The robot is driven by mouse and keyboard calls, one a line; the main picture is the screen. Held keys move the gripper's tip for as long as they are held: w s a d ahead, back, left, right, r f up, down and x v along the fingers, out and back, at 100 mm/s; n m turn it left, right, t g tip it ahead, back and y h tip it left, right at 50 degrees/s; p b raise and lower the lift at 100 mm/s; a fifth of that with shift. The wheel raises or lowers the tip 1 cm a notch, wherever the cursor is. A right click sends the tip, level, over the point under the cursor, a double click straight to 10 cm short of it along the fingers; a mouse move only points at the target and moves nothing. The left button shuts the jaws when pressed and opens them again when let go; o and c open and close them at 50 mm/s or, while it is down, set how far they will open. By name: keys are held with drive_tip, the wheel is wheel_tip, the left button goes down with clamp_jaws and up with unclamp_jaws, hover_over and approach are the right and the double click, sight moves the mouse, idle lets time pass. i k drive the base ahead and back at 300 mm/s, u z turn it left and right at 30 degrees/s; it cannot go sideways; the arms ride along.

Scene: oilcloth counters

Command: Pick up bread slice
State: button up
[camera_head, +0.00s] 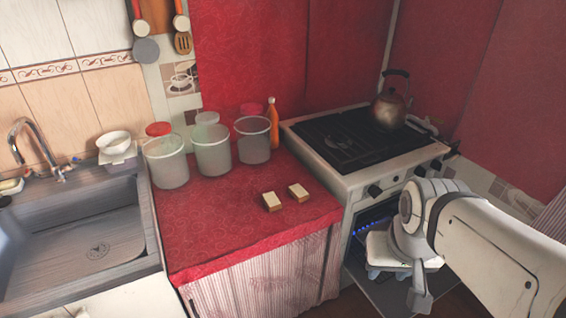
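Two small bread slices lie apart on the red oilcloth counter (225,225). One bread slice (272,202) is nearer the middle of the counter, and the other bread slice (298,192) is to its right and slightly farther back. Both show a pale top and a brown side. My arm reaches in from the right, in front of the stove. My gripper (388,268) seems to be at its lower end, to the right of and below the slices, well apart from them. Its fingers are not clear enough to tell whether they are open.
Several translucent canisters (212,150) and an orange bottle (273,122) stand behind the slices. The stove (365,145) with a kettle (390,105) is at the right, its oven lit blue. A sink (80,235) is at the left. The counter front is clear.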

sight(271, 202)
drive_tip(key=z, duration=0.05)
drive_tip(key=i, duration=1)
drive_tip(key=u, duration=0.1)
